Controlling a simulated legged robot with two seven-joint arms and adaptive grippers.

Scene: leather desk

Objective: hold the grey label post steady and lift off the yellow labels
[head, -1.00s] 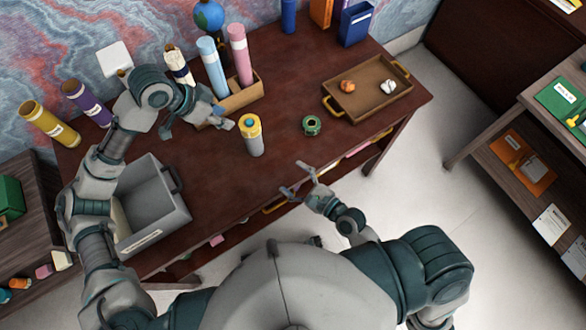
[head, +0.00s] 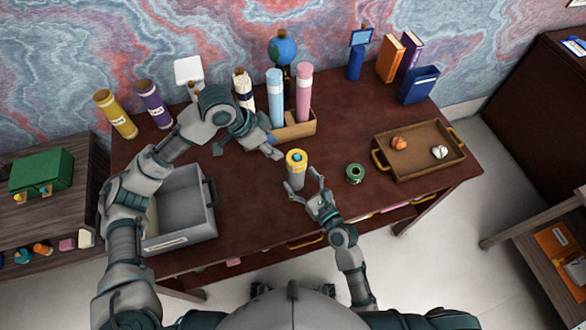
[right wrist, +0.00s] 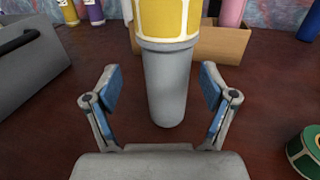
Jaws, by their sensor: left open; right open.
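The grey label post (head: 295,178) stands upright on the desk, and it also shows in the right wrist view (right wrist: 166,88). A ring of yellow labels (head: 296,160) sits around its top; the roll fills the top of the right wrist view (right wrist: 167,18). My right gripper (head: 303,187) is open in front of the post, with its blue-padded fingers (right wrist: 158,88) to either side of the post's lower part and apart from it. My left gripper (head: 246,150) is open behind and left of the post, not touching the labels. Its fingertips are partly hard to make out.
A green tape roll (head: 355,174) lies right of the post. A wooden tray (head: 437,141) with two crumpled balls is farther right. A grey bin (head: 178,227) stands left. A wooden holder (head: 299,129) with pink and blue tubes stands behind. Desk between post and tray is mostly clear.

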